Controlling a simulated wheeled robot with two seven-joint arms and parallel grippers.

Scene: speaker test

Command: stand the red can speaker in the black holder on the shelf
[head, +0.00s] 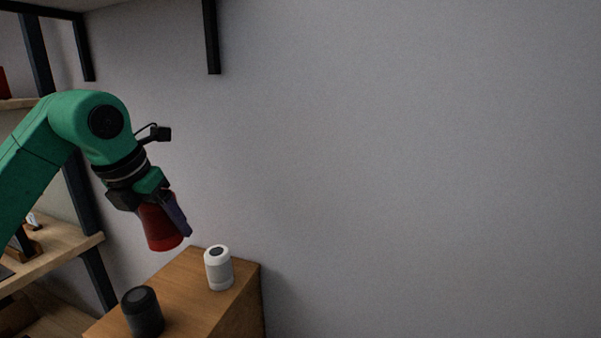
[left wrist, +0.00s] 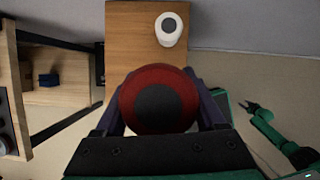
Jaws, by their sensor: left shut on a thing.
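My left gripper (head: 172,217) is shut on the red can speaker (head: 157,232), which hangs slightly tilted in the air above and left of a wooden cabinet. In the left wrist view the speaker's round end, a red rim (left wrist: 180,84) with a dark centre, sits between the two fingers. A wooden shelf (head: 62,249) stands at the left in the head view. Dark items lie on it at the picture's edge, partly behind my arm; I cannot tell which is the black holder. My right arm's dark end (left wrist: 250,107) shows small in the left wrist view.
A white speaker (head: 218,268) and a black speaker (head: 142,312) stand on the cabinet (head: 196,304). Dark shelf posts (head: 88,215) rise at the left. A black bracket (head: 211,38) hangs at the top. The grey wall at right is bare.

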